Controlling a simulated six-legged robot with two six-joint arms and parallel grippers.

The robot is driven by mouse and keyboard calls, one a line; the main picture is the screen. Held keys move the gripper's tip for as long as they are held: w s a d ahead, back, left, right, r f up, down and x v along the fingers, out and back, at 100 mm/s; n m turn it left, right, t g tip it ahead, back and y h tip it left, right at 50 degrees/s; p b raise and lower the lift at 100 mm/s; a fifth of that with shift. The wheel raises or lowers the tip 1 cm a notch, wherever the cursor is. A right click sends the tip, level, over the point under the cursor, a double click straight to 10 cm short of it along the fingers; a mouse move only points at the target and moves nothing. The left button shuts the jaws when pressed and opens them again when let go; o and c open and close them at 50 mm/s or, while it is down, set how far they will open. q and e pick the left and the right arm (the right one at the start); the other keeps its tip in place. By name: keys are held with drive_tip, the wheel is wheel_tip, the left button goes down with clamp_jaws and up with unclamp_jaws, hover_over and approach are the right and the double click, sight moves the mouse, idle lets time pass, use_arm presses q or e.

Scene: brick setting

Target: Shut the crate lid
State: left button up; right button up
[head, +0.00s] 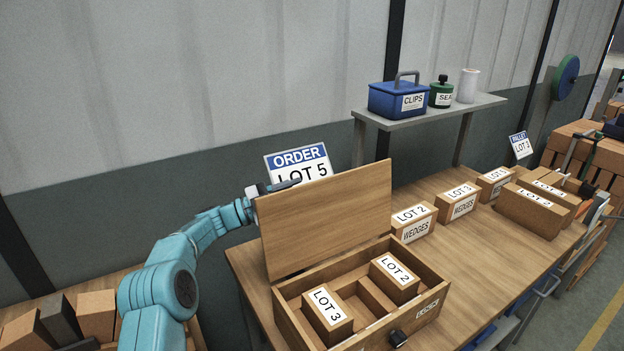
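The wooden crate (289,322) stands on the table with its lid (330,222) raised, close to upright, along its back left side. Inside, a LOT 3 box (327,318) sits in the near left part and a LOT 2 box (395,279) in the far right part; bare compartments show between them. A dark latch-like part (398,338) is at the crate's front. My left gripper (277,187) is at the lid's top left corner, its dark fingers partly hidden by the lid; contact and opening are unclear. My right gripper is out of view.
LOT boxes (461,202) stand along the table's back. An ORDER LOT 5 sign (298,166) is behind the lid. A grey shelf (431,113) holds a blue CLIPS case (398,98). The table (480,265) is clear right of the crate. Bricks (97,314) lie at lower left.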

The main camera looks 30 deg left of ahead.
sight(314, 187)
use_arm(q)
drive_tip(key=p+x, duration=0.1)
drive_tip(key=x, duration=0.3)
drive_tip(key=shift+w+d, duration=0.25)
drive_tip(key=shift+w, duration=0.05)
drive_tip(key=shift+w+d, duration=0.1)
drive_tip(key=shift+w, duration=0.05)
clamp_jaws()
drive_tip(key=shift+d, duration=0.1)
